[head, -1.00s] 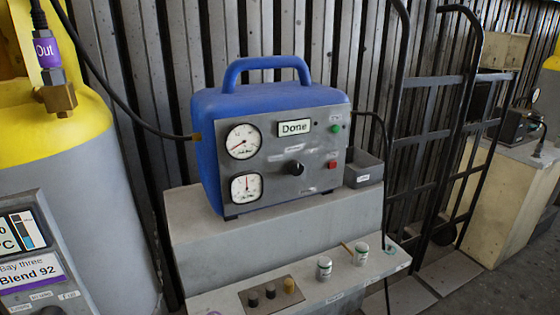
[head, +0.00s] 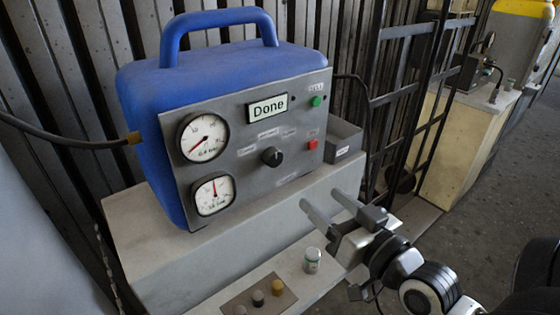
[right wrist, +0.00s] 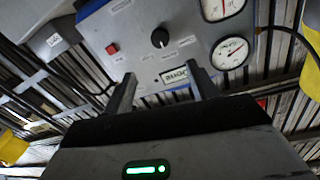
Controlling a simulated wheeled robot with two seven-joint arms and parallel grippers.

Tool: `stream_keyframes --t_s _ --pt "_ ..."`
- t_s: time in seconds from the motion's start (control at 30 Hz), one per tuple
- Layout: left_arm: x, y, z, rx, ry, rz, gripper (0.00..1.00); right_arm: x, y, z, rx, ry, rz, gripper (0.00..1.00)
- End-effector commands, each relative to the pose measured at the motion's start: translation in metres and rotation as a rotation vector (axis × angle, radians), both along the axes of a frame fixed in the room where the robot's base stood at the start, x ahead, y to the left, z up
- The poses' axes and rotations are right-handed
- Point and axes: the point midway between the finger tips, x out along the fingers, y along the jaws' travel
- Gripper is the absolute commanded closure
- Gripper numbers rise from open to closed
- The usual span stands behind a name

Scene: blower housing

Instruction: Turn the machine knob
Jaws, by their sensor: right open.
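The blue machine (head: 220,60) stands on a grey step, its grey front panel facing me. Its black knob (head: 272,156) sits in the middle of the panel, below a small display reading "Done" (head: 267,108). The knob also shows in the right wrist view (right wrist: 160,38), where the panel appears upside down. My right gripper (head: 324,206) is open and empty, below and to the right of the knob and apart from it. Its two fingers also show in the right wrist view (right wrist: 162,88). My left gripper is not in view.
Two dials, a green button (head: 316,101) and a red button (head: 313,144) share the panel. A grey bin (head: 342,142) stands right of the machine. A small jar (head: 312,260) and a plate with several small knobs (head: 258,299) lie on the lower ledge. A black hand truck stands right.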

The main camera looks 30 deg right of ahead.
Motion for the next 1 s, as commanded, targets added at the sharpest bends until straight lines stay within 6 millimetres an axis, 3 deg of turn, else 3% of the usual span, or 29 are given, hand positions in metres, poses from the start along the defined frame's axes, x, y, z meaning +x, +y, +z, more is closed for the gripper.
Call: stream_keyframes --t_s 0.6,0.8,1.0 --pt "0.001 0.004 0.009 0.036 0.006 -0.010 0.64 0.117 0.002 0.001 0.002 0.000 0.000 0.42" --pt "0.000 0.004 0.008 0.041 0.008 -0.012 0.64 0.138 0.003 0.000 0.000 0.003 0.002 0.42" --pt "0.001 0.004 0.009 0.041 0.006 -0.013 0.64 0.142 0.003 -0.001 0.000 0.005 0.002 0.42"
